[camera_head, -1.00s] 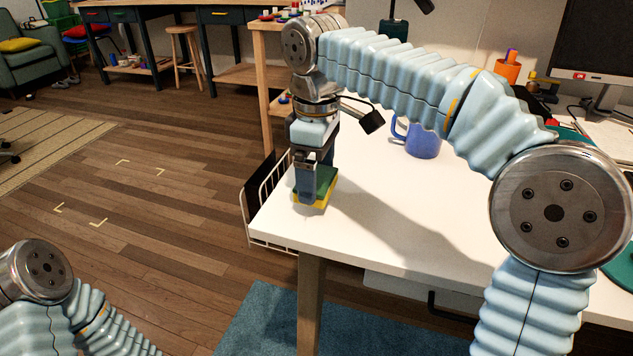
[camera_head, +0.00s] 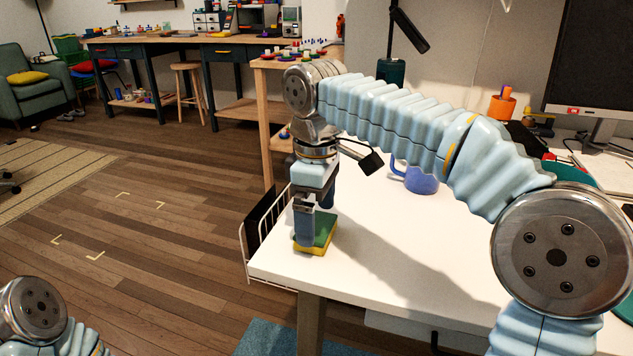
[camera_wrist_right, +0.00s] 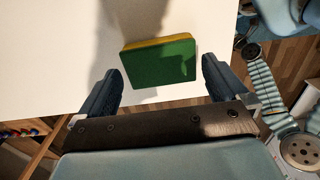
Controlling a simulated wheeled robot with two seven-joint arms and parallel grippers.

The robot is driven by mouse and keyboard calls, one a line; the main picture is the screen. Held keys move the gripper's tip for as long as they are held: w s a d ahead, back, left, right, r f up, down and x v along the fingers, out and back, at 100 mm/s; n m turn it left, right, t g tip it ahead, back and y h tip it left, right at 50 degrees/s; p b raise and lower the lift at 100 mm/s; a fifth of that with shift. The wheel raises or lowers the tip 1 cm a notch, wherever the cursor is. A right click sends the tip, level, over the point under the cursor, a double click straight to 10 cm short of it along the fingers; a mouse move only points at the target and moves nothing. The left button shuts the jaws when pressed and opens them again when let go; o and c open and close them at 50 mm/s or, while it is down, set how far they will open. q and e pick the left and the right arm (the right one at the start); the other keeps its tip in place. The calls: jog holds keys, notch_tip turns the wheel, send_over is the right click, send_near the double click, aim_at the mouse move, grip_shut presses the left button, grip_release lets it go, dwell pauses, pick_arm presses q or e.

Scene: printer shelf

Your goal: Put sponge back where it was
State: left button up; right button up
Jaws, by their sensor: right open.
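The green and yellow sponge (camera_head: 325,235) lies flat on the near left corner of the white table (camera_head: 390,240), green side up. My right gripper (camera_head: 316,222) is open above and around it, pointing down. In the right wrist view the sponge (camera_wrist_right: 160,62) lies between and slightly beyond the two spread fingertips, with a gap on each side. One finger hides part of the sponge in the head view. Only part of my left arm shows at the lower left; its gripper is out of view.
A wire basket (camera_head: 262,235) with a dark item hangs at the table's left edge. A blue mug (camera_head: 420,180) stands behind my right arm. An orange pen cup (camera_head: 501,107) and a monitor (camera_head: 590,60) are at the back right. The table's front middle is clear.

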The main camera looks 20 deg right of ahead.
notch_tip(320, 180, up, 11)
jog(key=p, duration=0.3)
jog(key=shift+f, duration=0.2)
